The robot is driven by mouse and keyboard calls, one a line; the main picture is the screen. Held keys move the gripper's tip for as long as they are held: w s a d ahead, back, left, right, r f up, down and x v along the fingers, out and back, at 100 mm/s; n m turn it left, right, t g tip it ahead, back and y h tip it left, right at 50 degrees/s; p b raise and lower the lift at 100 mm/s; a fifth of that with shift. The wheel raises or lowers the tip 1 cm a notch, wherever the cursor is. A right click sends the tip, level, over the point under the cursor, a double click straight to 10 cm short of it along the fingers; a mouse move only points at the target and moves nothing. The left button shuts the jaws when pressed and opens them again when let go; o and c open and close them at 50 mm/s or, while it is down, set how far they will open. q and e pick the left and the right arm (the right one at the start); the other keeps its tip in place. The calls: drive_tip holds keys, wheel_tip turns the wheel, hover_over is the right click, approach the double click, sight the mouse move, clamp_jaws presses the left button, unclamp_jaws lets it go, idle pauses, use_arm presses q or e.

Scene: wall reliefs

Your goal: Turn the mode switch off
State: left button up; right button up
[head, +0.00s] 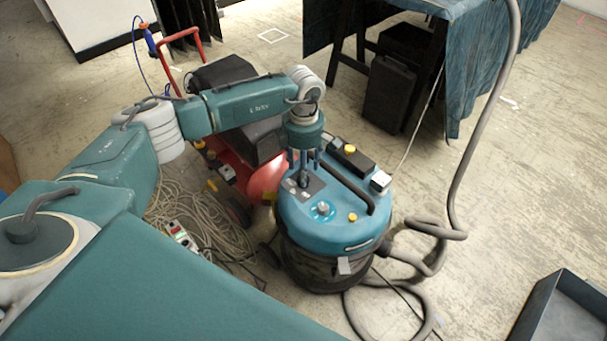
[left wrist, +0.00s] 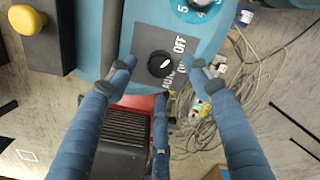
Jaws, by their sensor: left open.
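The mode switch is a round black knob (left wrist: 161,64) with a white mark, on a dark grey plate on the blue lid of a vacuum cleaner (head: 349,236). In the left wrist view, the plate (left wrist: 148,38) reads "OFF" above right of the knob; lettering below is partly hidden by fingers. The white mark slants toward the upper right. My left gripper (head: 305,161) comes down over the plate in the head view. In the left wrist view, its three blue fingers (left wrist: 160,76) are spread around the knob, open; I cannot tell whether any touches it. My right gripper is out of view.
A numbered dial (head: 322,209), yellow buttons (head: 352,217) and a black handle (head: 345,187) share the lid. A red machine (head: 262,180) stands close behind left. Coiled cable (head: 205,215) and a grey hose (head: 460,180) lie around. A dark tray (head: 560,310) is at lower right.

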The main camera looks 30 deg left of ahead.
use_arm(q)
wheel_tip(320, 180, up, 8)
idle(0.6)
